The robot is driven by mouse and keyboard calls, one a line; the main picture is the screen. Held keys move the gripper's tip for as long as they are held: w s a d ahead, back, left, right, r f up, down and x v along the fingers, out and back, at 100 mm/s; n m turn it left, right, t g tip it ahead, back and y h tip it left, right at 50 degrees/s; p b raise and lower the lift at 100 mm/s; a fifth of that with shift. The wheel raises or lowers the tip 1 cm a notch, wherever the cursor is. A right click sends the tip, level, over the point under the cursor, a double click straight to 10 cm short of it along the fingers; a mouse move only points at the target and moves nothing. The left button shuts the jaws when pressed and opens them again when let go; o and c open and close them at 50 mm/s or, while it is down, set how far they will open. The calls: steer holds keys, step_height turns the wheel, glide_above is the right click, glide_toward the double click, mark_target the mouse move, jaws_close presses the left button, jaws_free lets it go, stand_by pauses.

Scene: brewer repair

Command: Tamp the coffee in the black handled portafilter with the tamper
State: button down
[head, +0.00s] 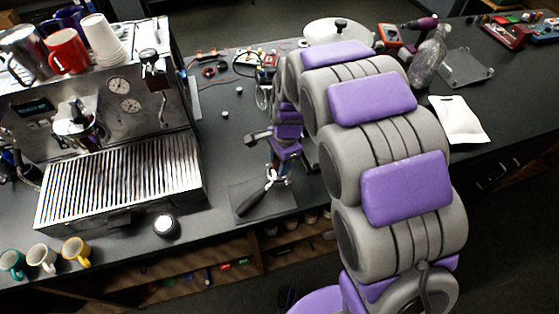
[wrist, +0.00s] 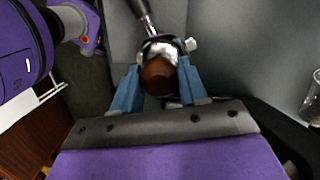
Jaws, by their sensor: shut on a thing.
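The black handled portafilter (head: 258,198) lies on a dark mat at the counter's front edge, its handle toward the lower left. Its metal head is partly hidden by my gripper (head: 282,165). In the wrist view its handle (wrist: 143,14) runs away at the top. My gripper (wrist: 157,80) has its blue fingers shut on the brown rounded knob of the tamper (wrist: 158,73). The tamper is over the portafilter's metal head. The coffee is hidden, and I cannot tell whether the tamper's base touches it.
An espresso machine (head: 120,180) stands on the left, with cups on top. An open shelf is below the counter.

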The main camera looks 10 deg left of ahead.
steer(key=shift+f, duration=0.1)
steer(key=shift+r+p, duration=0.35)
steer(key=shift+r, duration=0.3)
steer(key=shift+r+p, duration=1.6)
steer(key=shift+r, duration=1.8)
